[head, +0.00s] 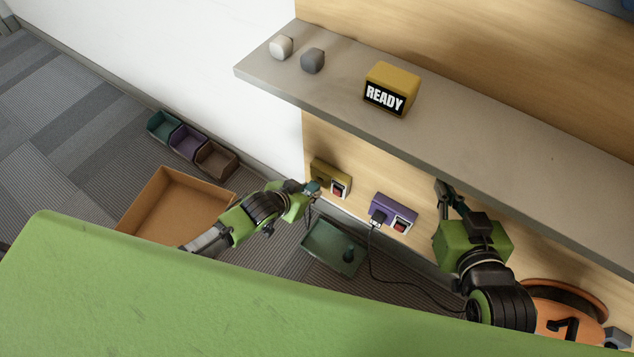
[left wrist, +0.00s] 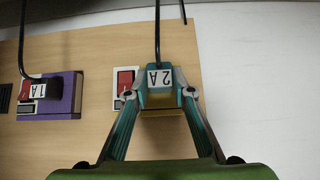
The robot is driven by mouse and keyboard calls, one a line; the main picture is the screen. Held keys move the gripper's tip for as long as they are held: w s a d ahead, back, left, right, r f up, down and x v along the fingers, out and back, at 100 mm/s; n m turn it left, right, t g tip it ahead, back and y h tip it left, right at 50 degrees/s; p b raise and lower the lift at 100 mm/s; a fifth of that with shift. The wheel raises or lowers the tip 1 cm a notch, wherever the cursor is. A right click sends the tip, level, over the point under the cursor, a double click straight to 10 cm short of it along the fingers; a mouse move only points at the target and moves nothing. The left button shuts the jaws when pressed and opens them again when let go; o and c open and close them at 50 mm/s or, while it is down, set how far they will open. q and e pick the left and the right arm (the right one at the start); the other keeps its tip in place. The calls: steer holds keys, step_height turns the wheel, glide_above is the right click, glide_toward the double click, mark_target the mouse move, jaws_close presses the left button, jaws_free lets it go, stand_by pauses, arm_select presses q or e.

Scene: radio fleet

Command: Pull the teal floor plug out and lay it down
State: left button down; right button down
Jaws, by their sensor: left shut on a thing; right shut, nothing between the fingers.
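My left gripper (head: 314,188) is at the yellow wall socket (head: 330,172). It is shut on a plug marked 2A, which shows in the left wrist view (left wrist: 162,97) between the fingers with its cord running up. The plug looks teal. I cannot tell whether it is fully seated in the socket. A dark teal, knob-like object (head: 348,256) lies in a green-teal tray (head: 322,262) on the floor, below the sockets. My right gripper (head: 441,188) is shut and empty by the shelf's front edge.
A purple socket (head: 381,206) holds a black plug marked 1A (left wrist: 37,89). A grey shelf (head: 480,135) carrying a yellow READY box (head: 391,90) overhangs the sockets. A cardboard box (head: 165,205) and several small bins (head: 186,142) stand left. An orange round object (head: 570,310) is lower right.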

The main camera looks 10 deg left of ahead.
arm_select(q)
steer(key=shift+s+a, duration=0.1)
steer(key=shift+s, duration=0.1)
arm_select(e)
steer(key=shift+s+d+f+g, duration=0.15)
steer(key=shift+s+f+g, duration=0.15)
steer(key=shift+f, duration=0.1)
stand_by(0.5)
arm_select(q)
steer(key=shift+s+a+p, duration=0.1)
steer(key=shift+s+p, duration=0.2)
steer(key=shift+p, duration=0.1)
steer(key=shift+s+a+p, duration=0.15)
steer(key=shift+s+p, duration=0.25)
steer(key=shift+s, duration=0.05)
steer(key=shift+s+a+p, duration=0.3)
steer(key=shift+s+p, duration=0.3)
steer(key=shift+s, duration=0.25)
arm_select(e)
steer(key=s+d+f+g+h, duration=0.2)
steer(key=s+d+f+g, duration=0.2)
steer(key=s, duration=0.7)
steer(key=shift+f+g, duration=1.4)
steer(key=shift+f, duration=1)
steer(key=shift+s, duration=0.1)
